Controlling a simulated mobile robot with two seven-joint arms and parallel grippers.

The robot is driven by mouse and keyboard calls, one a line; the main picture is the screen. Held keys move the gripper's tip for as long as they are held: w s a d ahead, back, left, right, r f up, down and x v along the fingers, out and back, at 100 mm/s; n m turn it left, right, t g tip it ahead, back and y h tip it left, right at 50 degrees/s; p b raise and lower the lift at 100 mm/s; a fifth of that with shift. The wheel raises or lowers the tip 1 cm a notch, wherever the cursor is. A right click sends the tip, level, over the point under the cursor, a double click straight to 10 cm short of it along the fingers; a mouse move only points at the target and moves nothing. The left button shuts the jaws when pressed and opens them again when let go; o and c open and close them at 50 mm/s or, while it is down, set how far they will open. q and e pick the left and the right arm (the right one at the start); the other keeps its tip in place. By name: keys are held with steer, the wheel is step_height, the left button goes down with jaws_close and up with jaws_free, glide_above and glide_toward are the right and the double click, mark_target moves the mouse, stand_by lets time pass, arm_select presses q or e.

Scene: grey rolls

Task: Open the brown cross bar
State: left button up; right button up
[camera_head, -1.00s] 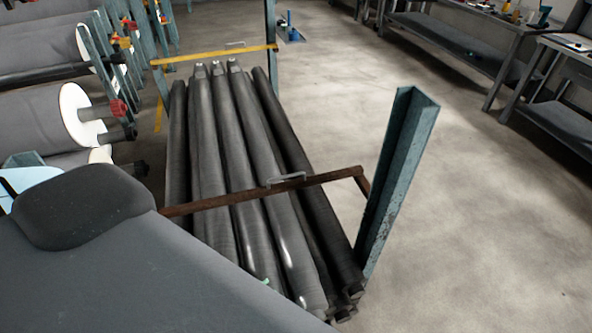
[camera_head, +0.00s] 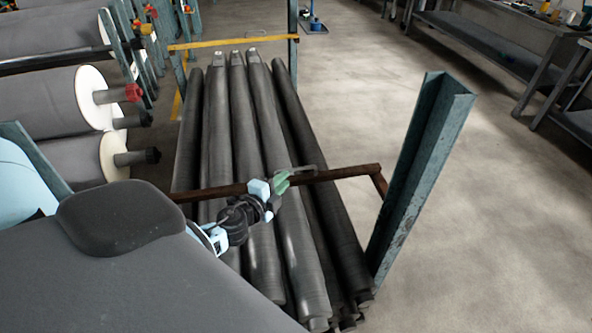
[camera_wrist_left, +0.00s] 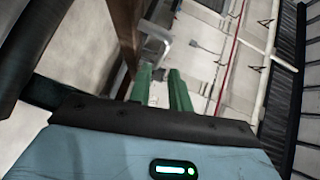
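The brown cross bar (camera_head: 340,173) runs across the near part of a stack of dark rolls, with its right end by a teal upright post (camera_head: 415,165). A small grey handle (camera_head: 308,168) stands on the bar. My left gripper (camera_head: 282,181) has green fingers and is close to the handle, over the bar's middle. In the left wrist view, the two fingers (camera_wrist_left: 160,82) are apart with nothing between them. The handle (camera_wrist_left: 158,38) and the bar (camera_wrist_left: 128,28) show just beyond the fingertips. Whether a finger touches the handle I cannot tell. My right gripper is not in view.
Long dark rolls (camera_head: 262,130) lie under the bar. A yellow bar (camera_head: 225,43) crosses their far end. Large grey rolls with white end discs (camera_head: 92,98) stand at the left. Open concrete floor lies to the right, with workbenches (camera_head: 500,50) beyond.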

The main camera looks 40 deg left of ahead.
mark_target(296, 170)
arm_select(q)
steer(key=shift+w+a+f+b, duration=0.1)
steer(key=shift+w+f, duration=0.05)
steer(key=shift+w, duration=1)
steer(key=shift+w+a+f+b, duration=0.1)
steer(key=shift+w+f, duration=0.1)
steer(key=shift+w, duration=1)
steer(key=shift+w+f+b, duration=0.1)
steer(key=shift+w+f, duration=0.05)
steer(key=shift+w, duration=1)
jaws_close()
